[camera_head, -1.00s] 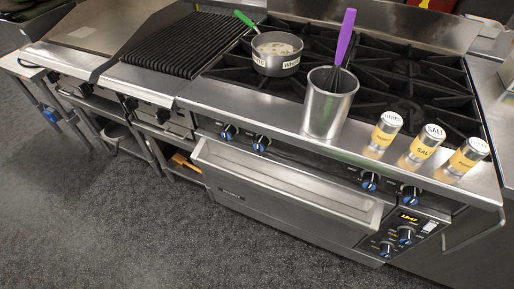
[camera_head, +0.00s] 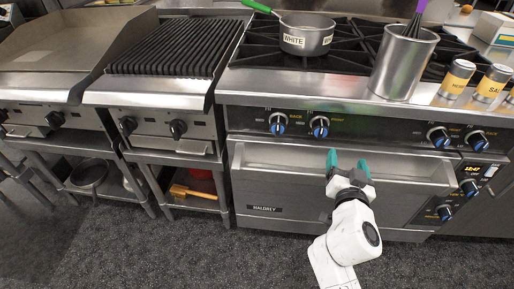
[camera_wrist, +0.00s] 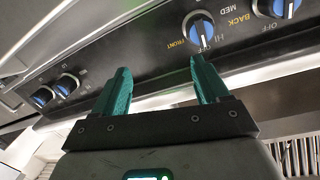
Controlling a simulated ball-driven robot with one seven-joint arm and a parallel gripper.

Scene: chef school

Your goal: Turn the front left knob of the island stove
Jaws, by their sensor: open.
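The island stove's left knob pair sits on its black front panel. The knob labelled FRONT (camera_head: 319,126) is right of the one labelled BACK (camera_head: 277,123); both have blue faces with white pointers. In the wrist view, which looks turned over, the FRONT knob (camera_wrist: 199,25) is near the right fingertip and the BACK knob (camera_wrist: 278,8) is further right. My gripper (camera_head: 347,164) is open and empty, its teal fingers in front of the oven door, below and slightly right of the FRONT knob. In the wrist view the gripper (camera_wrist: 160,68) has nothing between its fingers.
The oven handle and door (camera_head: 255,185) lie behind my gripper. A second knob pair (camera_head: 457,138) is at right. A white-labelled pan (camera_head: 306,38), a metal utensil pot (camera_head: 402,65) and spice shakers (camera_head: 456,80) stand on the stove. Floor is clear in front.

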